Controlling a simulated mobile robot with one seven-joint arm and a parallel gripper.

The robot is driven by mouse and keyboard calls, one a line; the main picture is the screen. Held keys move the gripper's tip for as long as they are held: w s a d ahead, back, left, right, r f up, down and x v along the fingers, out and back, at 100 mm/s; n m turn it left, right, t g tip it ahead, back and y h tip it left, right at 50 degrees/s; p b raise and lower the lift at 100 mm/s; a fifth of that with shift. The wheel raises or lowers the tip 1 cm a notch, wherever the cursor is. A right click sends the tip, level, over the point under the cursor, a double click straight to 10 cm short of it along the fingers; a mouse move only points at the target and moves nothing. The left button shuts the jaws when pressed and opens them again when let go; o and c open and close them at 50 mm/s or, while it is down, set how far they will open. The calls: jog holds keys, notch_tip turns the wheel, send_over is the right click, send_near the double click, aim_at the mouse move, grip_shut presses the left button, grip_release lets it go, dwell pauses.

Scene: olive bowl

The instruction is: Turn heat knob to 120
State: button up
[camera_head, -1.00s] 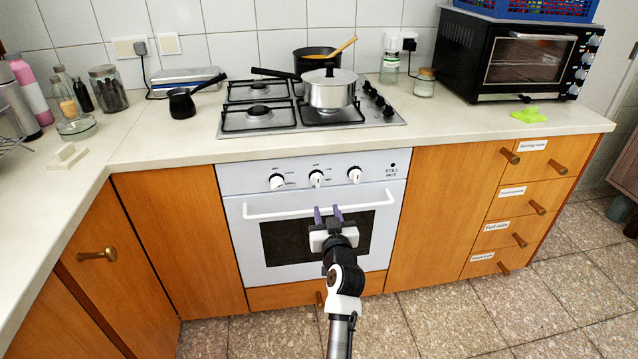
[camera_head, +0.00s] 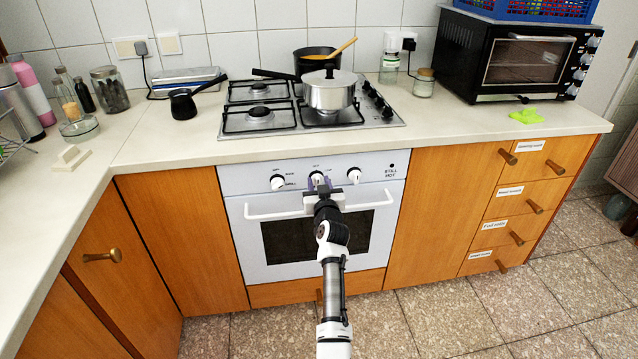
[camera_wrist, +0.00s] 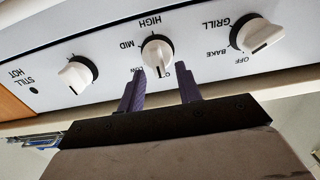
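The heat knob (camera_wrist: 156,52) is the middle white knob on the oven panel, with LOW, MID and HIGH around it in the wrist view, which shows it upside down. Its pointer ridge lies toward my gripper, by the partly hidden O mark near LOW. My gripper (camera_wrist: 159,70) is open, its two purple fingers apart, with the tips at either side of the knob's near end. I cannot tell whether they touch it. In the head view my gripper (camera_head: 318,184) is in front of the knob (camera_head: 316,177) and covers part of it.
The bake/grill knob (camera_wrist: 258,35) and another knob (camera_wrist: 77,75) by the STILL HOT mark flank the heat knob. The oven handle (camera_head: 262,214) runs just below, behind my arm. A steel pot (camera_head: 328,92) stands on the hob above.

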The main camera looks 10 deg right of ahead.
jog(key=shift+w, duration=0.1)
jog(key=shift+c, duration=0.3)
grip_shut()
jog(key=shift+m, duration=0.3)
jog(key=m, duration=0.1)
jog(key=m+b, duration=0.1)
jog(key=m, duration=0.1)
jog(key=shift+d+f+m, duration=0.1)
jog(key=shift+d+m, duration=0.15)
jog(key=shift+m, duration=0.05)
jog(key=m, duration=0.5)
jog(key=shift+d+f+b, duration=0.2)
jog(key=shift+d+b, duration=0.1)
jog(key=shift+b, duration=0.05)
jog(key=m, duration=0.4)
jog(key=m+p, duration=0.1)
jog(key=m, duration=0.1)
jog(key=shift+d+f+m, duration=0.15)
jog(key=shift+f+m, duration=0.15)
jog(key=shift+m, duration=0.1)
jog(key=m, duration=0.2)
jog(key=m+p, duration=0.1)
jog(key=m, duration=0.2)
jog(key=shift+f+m+p, duration=0.3)
jog(key=shift+f+p, duration=0.05)
